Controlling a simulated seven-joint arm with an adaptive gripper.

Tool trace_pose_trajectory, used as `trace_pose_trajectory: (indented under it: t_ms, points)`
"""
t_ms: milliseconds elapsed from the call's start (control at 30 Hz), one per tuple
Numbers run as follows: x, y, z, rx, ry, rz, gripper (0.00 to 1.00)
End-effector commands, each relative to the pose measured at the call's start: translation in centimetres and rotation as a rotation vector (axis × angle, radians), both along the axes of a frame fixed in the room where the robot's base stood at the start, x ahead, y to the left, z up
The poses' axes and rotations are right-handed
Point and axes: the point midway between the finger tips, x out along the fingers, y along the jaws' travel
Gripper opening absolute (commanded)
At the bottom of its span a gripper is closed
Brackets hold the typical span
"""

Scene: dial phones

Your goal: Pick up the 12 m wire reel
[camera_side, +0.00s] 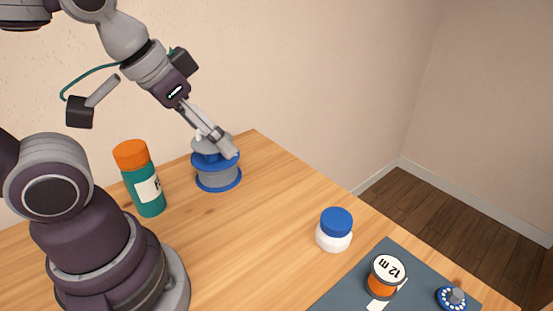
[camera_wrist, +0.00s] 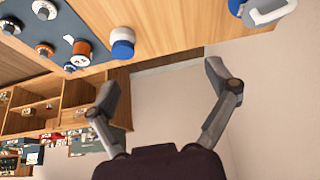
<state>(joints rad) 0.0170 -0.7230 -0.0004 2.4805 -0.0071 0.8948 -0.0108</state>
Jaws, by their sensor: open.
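The 12 m wire reel (camera_side: 383,278) has a white top marked "12 m" and an orange wound side. It stands upright on a dark mat (camera_side: 343,291) at the lower right of the side view. In the wrist view the reel (camera_wrist: 82,50) shows at the upper left, on the mat (camera_wrist: 62,19). My gripper (camera_side: 228,152) is open and high at the upper left of the side view, well away from the reel. In the wrist view the spread fingers (camera_wrist: 162,88) have nothing between them.
A blue and grey spool-like object (camera_side: 217,179) stands behind my gripper in the side view. A teal bottle (camera_side: 148,190) with an orange cap stands near my base. A white jar (camera_side: 334,235) with a blue lid stands beside the mat. A blue dial (camera_side: 452,298) sits right of the reel.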

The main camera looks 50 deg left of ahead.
Motion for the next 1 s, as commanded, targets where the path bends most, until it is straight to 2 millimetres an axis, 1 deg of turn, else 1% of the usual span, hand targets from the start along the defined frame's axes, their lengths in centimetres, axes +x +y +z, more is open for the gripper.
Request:
trace_pose_trajectory:
  t_ms: [67,167,200,267,300,333,367,400,500,600,700,900,1000]
  points:
    - [1.4,-0.9,0.2,-0.008,0.019,-0.018,0.86]
    - [4.5,-3.5,0.2,-0.019,0.050,-0.044,0.86]
    - [5.9,-4.9,-0.1,-0.021,0.060,-0.054,0.86]
    - [7.6,-7.4,-0.8,-0.021,0.074,-0.068,0.86]
    - [8.6,-9.2,-1.6,-0.020,0.082,-0.078,0.86]
    - [9.3,-10.6,-2.2,-0.017,0.087,-0.083,0.86]
    - [9.8,-12.0,-2.9,-0.015,0.092,-0.092,0.86]
    - [10.3,-13.9,-3.9,-0.011,0.096,-0.100,0.86]
    - [10.7,-17.7,-6.4,0.000,0.099,-0.118,0.86]
    - [10.6,-20.2,-8.2,0.007,0.098,-0.128,0.86]
    - [10.6,-21.2,-9.2,0.010,0.097,-0.132,0.86]
    - [11.9,-21.4,-12.7,0.012,0.099,-0.129,0.86]
    - [12.4,-21.5,-13.8,0.012,0.098,-0.130,0.86]
